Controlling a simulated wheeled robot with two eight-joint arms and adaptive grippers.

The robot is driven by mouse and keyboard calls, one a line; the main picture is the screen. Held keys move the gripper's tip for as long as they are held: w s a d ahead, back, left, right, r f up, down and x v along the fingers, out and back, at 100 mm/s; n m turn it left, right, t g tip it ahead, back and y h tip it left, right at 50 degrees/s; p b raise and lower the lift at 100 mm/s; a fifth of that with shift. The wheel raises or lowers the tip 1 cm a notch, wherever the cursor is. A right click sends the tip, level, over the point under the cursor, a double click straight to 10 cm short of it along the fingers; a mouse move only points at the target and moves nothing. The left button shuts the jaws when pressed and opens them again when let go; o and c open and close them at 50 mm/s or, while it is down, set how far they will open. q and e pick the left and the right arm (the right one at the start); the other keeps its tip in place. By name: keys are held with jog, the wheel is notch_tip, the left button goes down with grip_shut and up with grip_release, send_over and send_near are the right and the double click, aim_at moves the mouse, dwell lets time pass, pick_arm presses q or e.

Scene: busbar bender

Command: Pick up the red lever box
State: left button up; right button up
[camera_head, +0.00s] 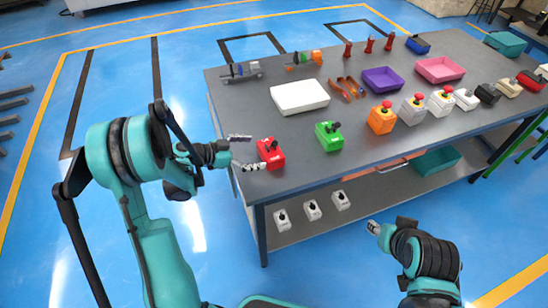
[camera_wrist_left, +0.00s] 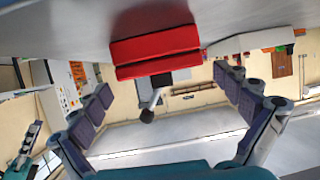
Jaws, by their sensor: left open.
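The red lever box (camera_head: 271,154) stands on the grey table near its left front edge. My left gripper (camera_head: 247,151) is just left of it, level with the tabletop, one finger on the far side and one on the near side. In the left wrist view the red lever box (camera_wrist_left: 155,52) lies ahead, between the lines of the spread fingers (camera_wrist_left: 162,84), its dark-knobbed lever (camera_wrist_left: 149,104) pointing into the gap. The fingers are open and appear clear of the box. My right gripper (camera_head: 376,229) is low in front of the table; its fingers are too small to read.
A green lever box (camera_head: 328,135) stands to the right of the red one. A white tray (camera_head: 299,96) lies behind. An orange button box (camera_head: 382,117) and several other boxes line the right front edge. White lever boxes (camera_head: 312,210) stand on the lower shelf.

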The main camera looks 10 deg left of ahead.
aim_at(270, 152)
pick_arm(q)
jog(key=b+x, duration=0.2)
jog(key=x, duration=0.4)
jog(key=shift+d+f, duration=0.1)
jog(key=shift+f, duration=0.15)
jog(key=shift+r, duration=0.1)
jog(key=shift+s, duration=0.1)
jog(key=c, duration=1)
